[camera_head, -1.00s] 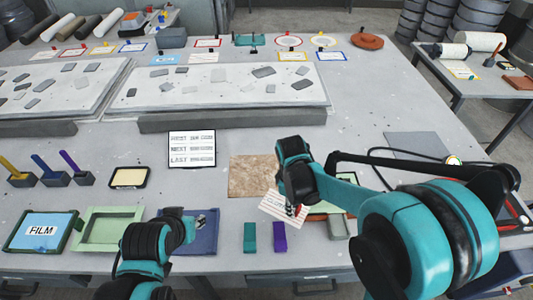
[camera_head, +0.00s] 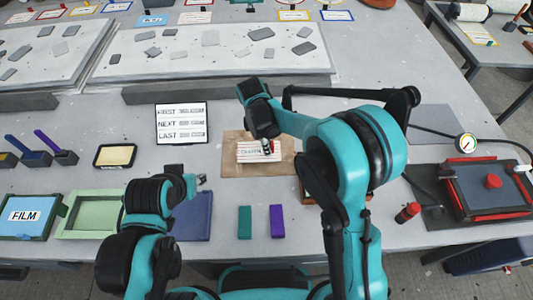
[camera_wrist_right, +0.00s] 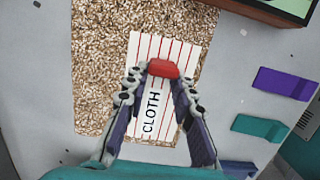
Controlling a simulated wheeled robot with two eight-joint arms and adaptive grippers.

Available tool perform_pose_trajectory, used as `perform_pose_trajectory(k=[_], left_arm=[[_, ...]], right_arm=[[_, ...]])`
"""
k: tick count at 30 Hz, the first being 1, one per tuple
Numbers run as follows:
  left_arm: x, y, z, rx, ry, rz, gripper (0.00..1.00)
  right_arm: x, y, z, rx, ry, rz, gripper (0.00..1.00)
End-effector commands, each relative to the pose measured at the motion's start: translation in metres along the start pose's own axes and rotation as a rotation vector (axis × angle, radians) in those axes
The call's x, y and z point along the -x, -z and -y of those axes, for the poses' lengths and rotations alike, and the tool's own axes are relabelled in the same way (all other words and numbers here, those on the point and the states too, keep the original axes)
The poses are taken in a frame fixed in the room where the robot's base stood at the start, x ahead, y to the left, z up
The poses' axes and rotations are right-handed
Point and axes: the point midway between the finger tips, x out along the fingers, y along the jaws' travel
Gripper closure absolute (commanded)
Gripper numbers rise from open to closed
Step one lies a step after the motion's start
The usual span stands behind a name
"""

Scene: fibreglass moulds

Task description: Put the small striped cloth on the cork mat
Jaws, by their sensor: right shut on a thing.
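The small striped cloth (camera_head: 246,156) is white with red stripes and a CLOTH label. It is over the cork mat (camera_head: 231,170) in the head view; whether it touches the mat I cannot tell. In the right wrist view the cloth (camera_wrist_right: 176,47) lies mostly over the speckled mat (camera_wrist_right: 98,50), with its label end near the mat's edge. My right gripper (camera_head: 267,148) is shut on the cloth at its red grip piece, which shows between the fingertips (camera_wrist_right: 160,75). My left gripper (camera_head: 200,181) is by the blue tray; its fingers are too small to read.
Teal (camera_head: 245,222) and purple (camera_head: 277,221) blocks lie in front of the mat. A FIRST/NEXT/LAST sign (camera_head: 181,123) stands behind left. A yellow pad (camera_head: 115,156) and green tray (camera_head: 90,214) are left. A red-trimmed box (camera_head: 489,188) is at right.

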Motion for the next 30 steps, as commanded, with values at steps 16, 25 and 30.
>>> perform_pose_trajectory(k=[16, 25, 30], left_arm=[[-0.015, -0.01, 0.0, 0.0, 0.0, 0.0, 0.66], [-0.017, -0.012, 0.0, 0.0, 0.0, 0.0, 0.66], [-0.016, -0.012, 0.0, 0.0, 0.0, 0.0, 0.66]], right_arm=[[-0.042, 0.009, -0.004, -0.001, 0.0, 0.0, 1.0], [-0.045, 0.01, -0.004, -0.001, 0.0, 0.0, 0.62], [-0.045, 0.01, -0.004, -0.001, 0.0, 0.0, 0.55]])
